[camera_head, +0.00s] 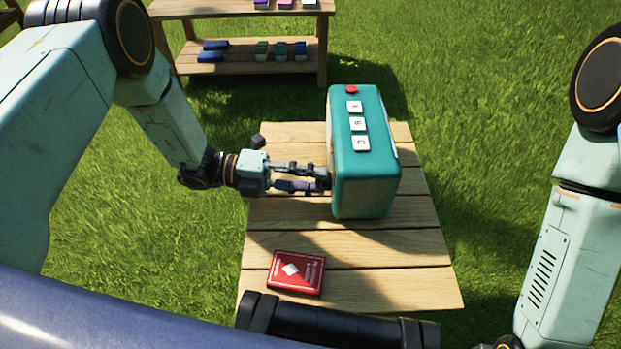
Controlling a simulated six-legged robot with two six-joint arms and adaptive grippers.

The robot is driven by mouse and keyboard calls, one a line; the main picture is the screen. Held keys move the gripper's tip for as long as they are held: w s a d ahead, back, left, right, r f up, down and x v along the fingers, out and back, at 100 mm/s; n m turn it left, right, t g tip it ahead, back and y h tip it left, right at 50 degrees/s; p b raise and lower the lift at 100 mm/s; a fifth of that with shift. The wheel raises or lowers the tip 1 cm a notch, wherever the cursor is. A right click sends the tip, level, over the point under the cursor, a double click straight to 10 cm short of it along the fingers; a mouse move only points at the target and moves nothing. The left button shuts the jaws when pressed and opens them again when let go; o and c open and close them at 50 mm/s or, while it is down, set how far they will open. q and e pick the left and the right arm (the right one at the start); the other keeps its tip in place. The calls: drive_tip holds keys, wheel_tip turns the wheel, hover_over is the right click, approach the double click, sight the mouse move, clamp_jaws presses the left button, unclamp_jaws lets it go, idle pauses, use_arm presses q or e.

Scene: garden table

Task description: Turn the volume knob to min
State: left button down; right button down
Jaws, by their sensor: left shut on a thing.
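A teal radio-like box (365,190) stands upright on the wooden table (420,250). Its top has a red button (351,89) and white keys marked A, B and C (357,124). My left gripper (324,180) reaches in from the left, level with the box, with its fingertips at the box's left face. It is shut on the volume knob there, which the fingers and the angle mostly hide. The knob's setting and any min mark cannot be seen. My right arm (572,255) shows at the right edge, but its gripper is out of view.
A red flat box (296,272) with a white diamond lies at the table's front left. A wooden shelf (245,72) with several coloured items stands behind. The table's front right is clear.

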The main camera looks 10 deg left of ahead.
use_arm(q)
drive_tip(key=n, duration=0.5)
drive_tip(key=shift+f+h+b, duration=0.1)
drive_tip(key=shift+h+b, duration=0.2)
drive_tip(key=shift+b, duration=0.05)
drive_tip(key=shift+n+g, duration=0.3)
drive_tip(key=shift+n, duration=0.1)
drive_tip(key=c, duration=1)
unclamp_jaws()
drive_tip(key=shift+o, duration=0.2)
drive_tip(key=a, duration=0.8)
drive_tip(key=s+a, duration=0.1)
drive_tip(key=a, duration=0.3)
